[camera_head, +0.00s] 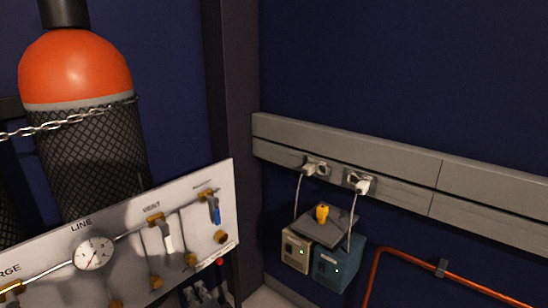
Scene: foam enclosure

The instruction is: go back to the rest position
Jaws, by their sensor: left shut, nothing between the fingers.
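My left gripper (205,292) shows only in part, dark, at the bottom edge of the head view, just below the lower right end of the white gas panel (120,262). Its fingers are shut with nothing between them. The rest of my left arm is hidden or out of the picture. My right gripper is not in view.
The panel carries a round gauge (94,252), brass fittings and a blue-handled valve (215,211). A chained orange-topped cylinder (75,75) stands behind it. Two plugged-in boxes (337,262) and an orange-red pipe (440,268) are to the right.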

